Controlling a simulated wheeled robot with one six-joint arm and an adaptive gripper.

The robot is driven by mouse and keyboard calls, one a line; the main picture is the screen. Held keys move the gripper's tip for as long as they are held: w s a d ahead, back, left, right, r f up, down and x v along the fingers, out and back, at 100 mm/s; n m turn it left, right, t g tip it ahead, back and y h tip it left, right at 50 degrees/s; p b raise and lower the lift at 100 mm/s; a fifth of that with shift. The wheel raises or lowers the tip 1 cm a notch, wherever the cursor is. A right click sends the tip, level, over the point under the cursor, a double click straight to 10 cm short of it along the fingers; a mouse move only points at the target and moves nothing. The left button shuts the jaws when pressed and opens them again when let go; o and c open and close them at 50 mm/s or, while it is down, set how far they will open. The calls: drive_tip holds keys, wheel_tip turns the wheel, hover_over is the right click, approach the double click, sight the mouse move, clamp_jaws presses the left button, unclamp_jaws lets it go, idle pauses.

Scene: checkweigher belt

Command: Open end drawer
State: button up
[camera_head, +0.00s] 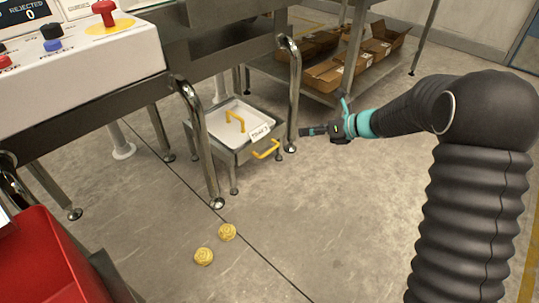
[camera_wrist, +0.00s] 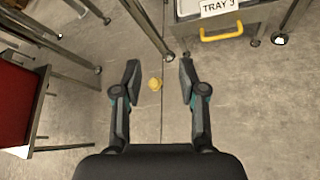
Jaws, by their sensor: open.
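The end drawer (camera_head: 231,150) is a low grey metal unit under the belt frame, with a white tray top and a label that reads "TRAY 3" in the wrist view. Its front has a yellow handle (camera_head: 266,149). The handle also shows at the top of the wrist view (camera_wrist: 222,33). The drawer looks shut. My gripper (camera_head: 308,131) is to the right of the drawer, apart from the handle.
Two yellow round items (camera_head: 227,232) (camera_head: 204,256) lie on the floor. Steel frame legs (camera_head: 296,95) stand beside the drawer. A red bin (camera_head: 45,265) is at lower left. Cardboard boxes (camera_head: 325,75) sit on a low shelf behind. The floor before the drawer is mostly clear.

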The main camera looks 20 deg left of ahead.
drive_tip(key=w+a+f+m+t+y+b, duration=0.1)
drive_tip(key=w+a+f+m, duration=0.25)
drive_tip(key=f, duration=0.35)
drive_tip(key=w+a+f+m+t+y+b, duration=0.1)
drive_tip(key=w+a+f+m, duration=0.1)
drive_tip(key=w+f+m, duration=0.45)
drive_tip(key=m+t+b, duration=0.2)
drive_tip(key=m, duration=0.4)
approach(268, 152)
drive_tip(key=x, duration=0.3)
drive_tip(key=b+x, duration=0.1)
drive_tip(key=x, duration=0.6)
drive_tip(key=shift+w+f+b, duration=0.3)
drive_tip(key=shift+f, duration=0.05)
clamp_jaws()
